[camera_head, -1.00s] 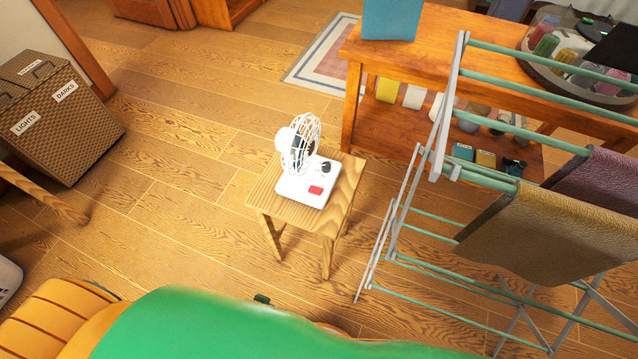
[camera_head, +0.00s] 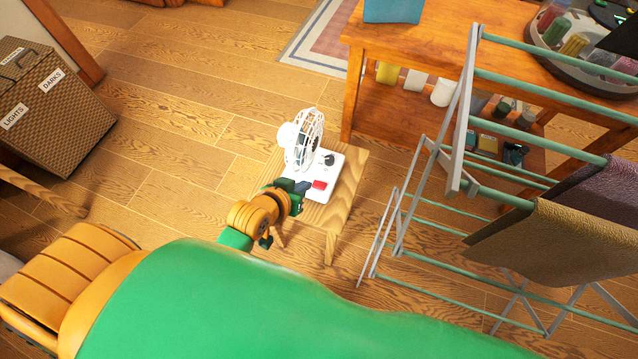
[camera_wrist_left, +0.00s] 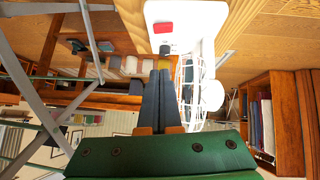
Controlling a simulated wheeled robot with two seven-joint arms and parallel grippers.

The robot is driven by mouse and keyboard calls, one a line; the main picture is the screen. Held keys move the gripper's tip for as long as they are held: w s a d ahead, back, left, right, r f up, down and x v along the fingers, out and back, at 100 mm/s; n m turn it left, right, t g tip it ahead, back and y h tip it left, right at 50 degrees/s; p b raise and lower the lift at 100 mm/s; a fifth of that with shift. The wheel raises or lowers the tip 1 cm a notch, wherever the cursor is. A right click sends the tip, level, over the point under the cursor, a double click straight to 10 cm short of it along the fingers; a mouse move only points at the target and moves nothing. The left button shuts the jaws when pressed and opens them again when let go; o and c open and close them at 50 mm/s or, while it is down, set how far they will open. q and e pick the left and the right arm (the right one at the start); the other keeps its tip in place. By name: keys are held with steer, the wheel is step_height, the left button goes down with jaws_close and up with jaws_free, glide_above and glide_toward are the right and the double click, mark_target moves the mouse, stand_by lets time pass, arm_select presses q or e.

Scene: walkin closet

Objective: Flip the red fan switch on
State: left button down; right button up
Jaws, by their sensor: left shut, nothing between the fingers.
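The white desk fan (camera_head: 305,138) stands on a small wooden stool (camera_head: 345,193). Its white base (camera_head: 331,165) carries a black knob (camera_head: 327,159) and the red switch (camera_head: 319,185). My left gripper (camera_head: 303,187) is at the base's near left edge, just left of the red switch. In the left wrist view its dark fingers (camera_wrist_left: 160,90) are together with nothing between them, and the red switch (camera_wrist_left: 163,28) shows beyond their tips. I cannot tell whether fingers and base touch, or which way the switch is set. My right gripper is not in view.
A drying rack (camera_head: 462,130) with hanging cloths stands close on the right. A wooden table (camera_head: 440,50) with a loaded lower shelf is behind the stool. A wicker hamper (camera_head: 40,110) is at the left. The floor between hamper and stool is clear.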

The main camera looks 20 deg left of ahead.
arm_select(q)
steer(key=b, duration=0.3)
glide_above(324, 182)
steer(key=s+a, duration=0.1)
steer(key=s, duration=0.2)
step_height(324, 182, down, 7)
steer(key=shift+r, duration=0.1)
step_height(324, 182, down, 3)
steer(key=shift+d+r+b, duration=0.15)
steer(key=shift+r+b, duration=0.05)
steer(key=shift+b, duration=0.15)
steer(key=shift+d+f, duration=0.1)
steer(key=shift+f, duration=0.45)
